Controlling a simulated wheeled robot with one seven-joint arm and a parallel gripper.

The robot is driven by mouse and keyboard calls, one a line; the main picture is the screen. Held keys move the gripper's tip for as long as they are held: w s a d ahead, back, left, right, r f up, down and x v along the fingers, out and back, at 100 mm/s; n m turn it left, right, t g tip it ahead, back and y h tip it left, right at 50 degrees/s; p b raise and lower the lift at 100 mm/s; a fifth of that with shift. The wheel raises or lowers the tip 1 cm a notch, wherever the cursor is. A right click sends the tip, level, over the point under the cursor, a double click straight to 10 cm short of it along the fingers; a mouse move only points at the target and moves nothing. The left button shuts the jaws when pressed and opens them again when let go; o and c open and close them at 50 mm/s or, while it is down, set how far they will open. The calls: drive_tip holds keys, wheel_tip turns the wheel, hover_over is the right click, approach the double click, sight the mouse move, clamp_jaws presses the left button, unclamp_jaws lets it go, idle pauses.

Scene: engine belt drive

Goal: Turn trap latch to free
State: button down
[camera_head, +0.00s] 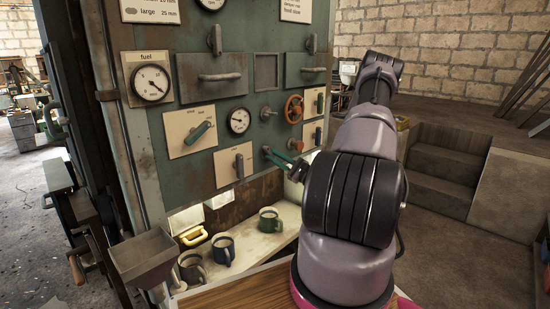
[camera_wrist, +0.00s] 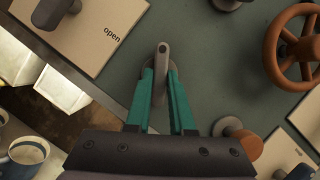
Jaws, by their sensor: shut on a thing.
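A small grey lever (camera_wrist: 162,52) on a round base stands out from the green panel in the wrist view. It sits where the trap latch could be, but no label for it is readable. In the head view my gripper (camera_head: 268,154) reaches the panel's lower right area, and the lever is too small to make out there.
An orange handwheel (camera_head: 294,109) is up and right of my gripper; it also shows in the wrist view (camera_wrist: 272,47). A plate with a lever (camera_head: 233,165) is to the left. Several mugs, one green (camera_head: 269,220), stand on the shelf below.

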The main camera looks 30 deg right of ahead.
drive_tip(key=m+t+h, duration=0.1)
drive_tip(key=m, duration=0.2)
drive_tip(key=m+t+h, duration=0.1)
drive_tip(key=m, duration=0.2)
drive_tip(key=m+h, duration=0.2)
drive_tip(key=m, duration=0.1)
drive_tip(key=shift+s+a+f+m+t, duration=0.1)
drive_tip(key=shift+a+m+t, duration=0.1)
drive_tip(key=shift+m+t, duration=0.2)
drive_tip(key=shift+m, duration=0.3)
drive_tip(key=c, duration=0.8)
unclamp_jaws()
drive_tip(key=v, duration=1)
drive_tip(key=shift+s+f, duration=0.2)
drive_tip(key=shift+s, duration=0.15)
